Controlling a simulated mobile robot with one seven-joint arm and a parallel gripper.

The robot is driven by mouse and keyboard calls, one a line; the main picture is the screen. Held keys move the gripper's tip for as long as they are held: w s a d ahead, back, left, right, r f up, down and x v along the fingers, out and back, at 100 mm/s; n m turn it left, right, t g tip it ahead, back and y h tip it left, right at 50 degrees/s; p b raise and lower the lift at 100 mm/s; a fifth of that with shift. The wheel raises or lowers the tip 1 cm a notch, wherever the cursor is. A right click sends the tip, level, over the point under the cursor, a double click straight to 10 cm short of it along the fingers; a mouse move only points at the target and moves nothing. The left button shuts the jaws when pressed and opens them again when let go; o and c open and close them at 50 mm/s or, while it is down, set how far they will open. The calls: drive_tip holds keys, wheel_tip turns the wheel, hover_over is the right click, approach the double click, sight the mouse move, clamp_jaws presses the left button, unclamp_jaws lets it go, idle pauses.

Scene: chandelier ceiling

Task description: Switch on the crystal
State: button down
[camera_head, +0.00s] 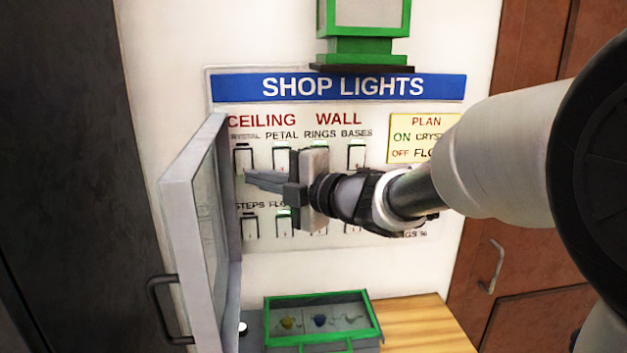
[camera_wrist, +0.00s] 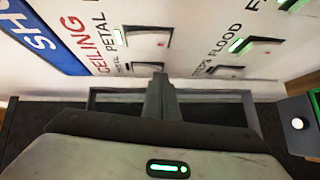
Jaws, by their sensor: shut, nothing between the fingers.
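The crystal switch (camera_head: 243,158) is the leftmost in the panel's upper row, under a partly cut label. The strip at its top looks dark, while the petal switch (camera_head: 280,155) beside it shows a green light. In the wrist view the crystal switch (camera_wrist: 144,67) is partly hidden behind my fingertips. My gripper (camera_head: 250,180) is shut and empty, pointing left in front of the panel, just below the crystal switch in the head view. It also shows in the wrist view (camera_wrist: 160,84). I cannot tell whether it touches anything.
An open grey cover door (camera_head: 190,230) with a handle stands out left of the switches, close to my fingertips. The flood switch (camera_head: 283,223) below is lit green. A yellow plan sign (camera_head: 425,138) is partly behind my arm. A green-framed case (camera_head: 322,337) sits below.

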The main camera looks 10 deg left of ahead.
drive_tip(key=shift+w+f, duration=0.1)
idle(0.3)
drive_tip(key=b, duration=0.1)
drive_tip(key=f+b, duration=0.1)
drive_tip(key=b, duration=0.1)
drive_tip(key=shift+w, duration=0.25)
drive_tip(key=shift+a+r+p, duration=0.1)
drive_tip(key=shift+r+p, duration=0.25)
drive_tip(key=shift+r, duration=0.15)
